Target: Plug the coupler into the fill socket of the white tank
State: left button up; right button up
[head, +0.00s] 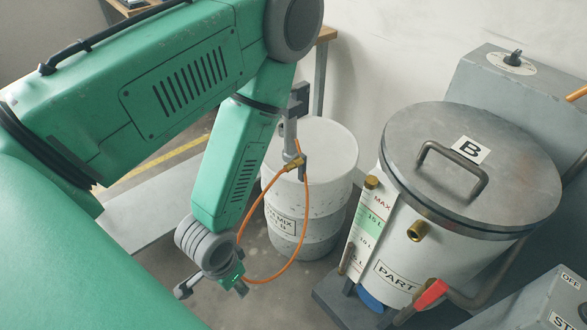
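The white tank (392,262), marked PART with a grey lid labelled B, stands at the right. A brass fitting (417,231) sticks out of its front wall and looks like the fill socket. A brass piece (293,163) with an orange hose, seemingly the coupler, hangs at a grey post left of the tank. My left gripper (212,289) is low, left of the tank, pointing down. Its fingers are spread with nothing visible between them, and the hose loop passes close to its right finger. Whether they touch is unclear. My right gripper is not in view.
A white drum (325,150) stands behind the orange hose (292,262). The tank has a level gauge (367,232) on its left and a red-handled lever (431,294) low in front. Grey boxes stand at the right. My large green arm covers the left side.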

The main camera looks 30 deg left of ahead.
aim_at(291, 166)
jog(key=k+j+z, duration=0.5)
jog(key=j, duration=0.25)
jog(key=k+j+z, duration=0.45)
jog(key=k+j, duration=0.15)
jog(key=k, duration=0.1)
